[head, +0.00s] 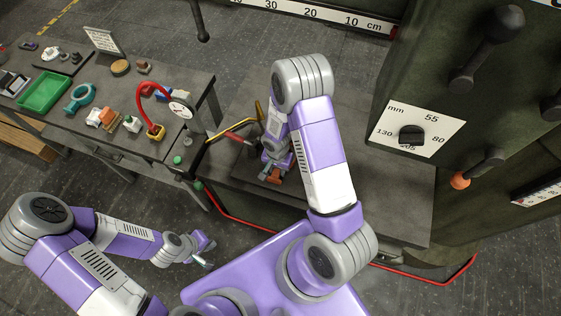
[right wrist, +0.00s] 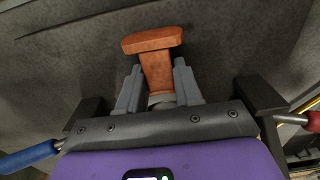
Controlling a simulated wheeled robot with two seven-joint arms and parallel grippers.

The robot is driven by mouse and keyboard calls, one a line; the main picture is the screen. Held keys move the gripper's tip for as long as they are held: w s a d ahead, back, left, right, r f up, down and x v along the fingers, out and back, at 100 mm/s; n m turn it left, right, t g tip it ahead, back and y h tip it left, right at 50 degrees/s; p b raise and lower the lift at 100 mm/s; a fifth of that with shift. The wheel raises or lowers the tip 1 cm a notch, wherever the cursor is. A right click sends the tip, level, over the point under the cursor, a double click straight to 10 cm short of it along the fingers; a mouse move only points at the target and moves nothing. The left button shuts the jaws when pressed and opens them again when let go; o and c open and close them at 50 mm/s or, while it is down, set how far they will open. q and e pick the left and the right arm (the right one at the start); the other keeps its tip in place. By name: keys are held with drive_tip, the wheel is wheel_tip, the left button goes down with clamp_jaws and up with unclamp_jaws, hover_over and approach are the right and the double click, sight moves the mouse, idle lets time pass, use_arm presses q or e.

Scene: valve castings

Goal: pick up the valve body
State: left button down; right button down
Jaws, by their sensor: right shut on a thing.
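The valve body is an orange-brown casting with a wide flat end; it shows in the right wrist view (right wrist: 152,42) and, small, in the head view (head: 274,177). My right gripper (right wrist: 157,85) is shut on its narrower neck, one grey finger on each side. In the head view my right gripper (head: 276,162) points down over the dark bench, partly hidden by my own arm. I cannot tell whether the valve body touches the surface under it. My left gripper (head: 205,250) is empty, its fingers apart, low at the left and away from the bench.
A side table at the left holds a green tray (head: 45,91), a teal ring-shaped part (head: 79,97), a gauge with a red hose (head: 181,107) and small parts. A dark machine with levers (head: 473,80) stands at the right. The bench top (head: 385,205) right of my right arm is clear.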

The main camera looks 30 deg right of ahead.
drive_tip(key=shift+w+d+r, duration=0.25)
drive_tip(key=shift+w+d, duration=0.05)
drive_tip(key=shift+w, duration=0.1)
idle(0.4)
drive_tip(key=shift+r, duration=0.3)
wheel_tip(320, 180, up, 9)
drive_tip(key=p, duration=0.1)
drive_tip(key=shift+s, duration=0.15)
drive_tip(key=shift+a, duration=0.15)
